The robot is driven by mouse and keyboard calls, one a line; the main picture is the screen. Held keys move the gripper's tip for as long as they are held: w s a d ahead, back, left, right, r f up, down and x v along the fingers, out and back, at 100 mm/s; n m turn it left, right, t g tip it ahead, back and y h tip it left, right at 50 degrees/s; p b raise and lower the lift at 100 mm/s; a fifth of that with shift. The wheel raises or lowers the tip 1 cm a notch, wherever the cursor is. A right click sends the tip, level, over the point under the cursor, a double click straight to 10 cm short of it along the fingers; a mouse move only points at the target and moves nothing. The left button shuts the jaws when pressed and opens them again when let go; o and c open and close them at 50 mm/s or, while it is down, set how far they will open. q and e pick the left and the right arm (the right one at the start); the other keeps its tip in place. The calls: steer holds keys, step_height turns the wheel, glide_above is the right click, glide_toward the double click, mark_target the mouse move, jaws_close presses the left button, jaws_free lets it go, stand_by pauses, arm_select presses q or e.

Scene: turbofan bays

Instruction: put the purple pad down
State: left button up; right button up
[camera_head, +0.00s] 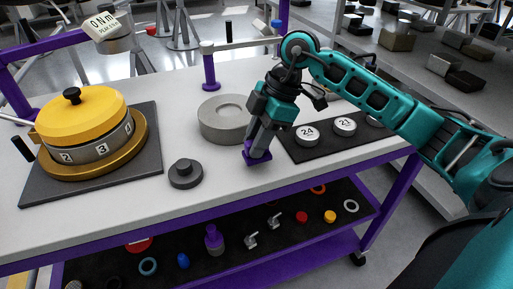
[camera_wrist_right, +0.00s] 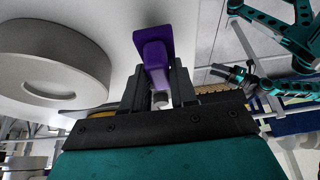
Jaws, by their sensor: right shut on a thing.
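The purple pad (camera_head: 257,156) is in the jaws of my right gripper (camera_head: 259,146), low over the white bench top near its front edge. In the right wrist view the purple pad (camera_wrist_right: 154,50) sits between the two dark fingers of my right gripper (camera_wrist_right: 162,85), which are shut on it. I cannot tell whether the pad touches the bench. My left gripper does not show in either view.
A grey ring (camera_head: 224,119) lies just left of my gripper, and a dark round weight (camera_head: 185,173) sits further left. A yellow-topped device (camera_head: 83,125) stands on a dark mat. A black mat (camera_head: 325,135) with numbered discs lies right. Bare bench (camera_head: 218,163) shows between.

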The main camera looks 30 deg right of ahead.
steer(key=shift+f, duration=1.15)
steer(key=o, duration=0.9)
steer(key=shift+o, duration=0.2)
steer(key=shift+d+r, duration=0.15)
steer(key=shift+r, duration=0.35)
steer(key=p+v, duration=0.1)
steer(key=v, duration=1)
steer(key=shift+s, duration=0.1)
